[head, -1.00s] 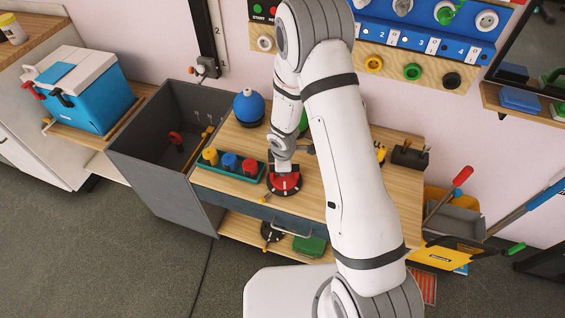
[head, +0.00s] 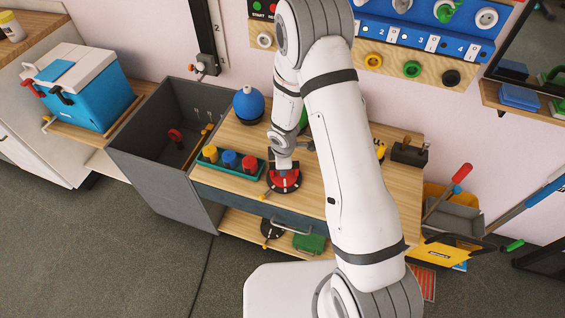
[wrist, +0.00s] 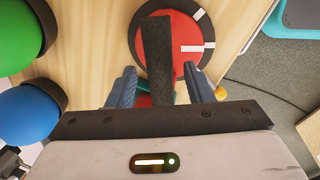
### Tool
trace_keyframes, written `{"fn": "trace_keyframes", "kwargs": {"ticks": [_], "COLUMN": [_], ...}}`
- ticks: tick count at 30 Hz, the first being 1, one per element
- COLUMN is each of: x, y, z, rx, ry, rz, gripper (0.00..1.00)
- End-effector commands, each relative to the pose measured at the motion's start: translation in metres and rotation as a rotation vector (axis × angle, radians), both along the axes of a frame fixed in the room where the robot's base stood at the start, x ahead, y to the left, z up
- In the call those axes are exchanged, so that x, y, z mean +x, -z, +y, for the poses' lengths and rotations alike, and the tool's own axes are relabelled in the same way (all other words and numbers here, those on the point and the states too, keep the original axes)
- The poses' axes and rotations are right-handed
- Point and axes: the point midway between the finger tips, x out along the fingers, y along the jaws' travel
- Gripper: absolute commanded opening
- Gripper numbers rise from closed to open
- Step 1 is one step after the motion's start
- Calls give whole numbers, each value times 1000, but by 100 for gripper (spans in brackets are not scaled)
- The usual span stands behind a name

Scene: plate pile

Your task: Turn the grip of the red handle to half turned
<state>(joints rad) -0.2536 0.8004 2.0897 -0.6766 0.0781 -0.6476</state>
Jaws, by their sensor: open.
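The red handle is a round red disc (wrist: 182,32) on a black ring with white marks, on the wooden bench top. A white stripe lies on the red face, right of centre in the wrist view. A dark upright grip bar (wrist: 158,45) stands across the disc toward the camera. My gripper (wrist: 161,72) is open, with one blue-grey finger on each side of the bar and gaps visible. In the head view the red disc (head: 287,184) sits at the bench's front edge, partly hidden under my gripper (head: 283,168).
A green tray (head: 236,174) with yellow, blue and red knobs stands left of the disc. A blue round object (head: 249,105) is behind it. A grey bin (head: 150,170) adjoins the bench on the left. My arm covers part of the bench top.

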Motion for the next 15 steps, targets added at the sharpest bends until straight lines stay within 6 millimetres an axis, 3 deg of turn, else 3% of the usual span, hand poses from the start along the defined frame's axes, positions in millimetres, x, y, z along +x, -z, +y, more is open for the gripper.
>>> {"fn": "trace_keyframes", "kwargs": {"ticks": [5,15], "x": [-1,-11], "y": [-8,-63], "z": [0,0], "rx": [0,1], "ry": [0,0], "rz": [0,-2], "gripper": [47,47]}}
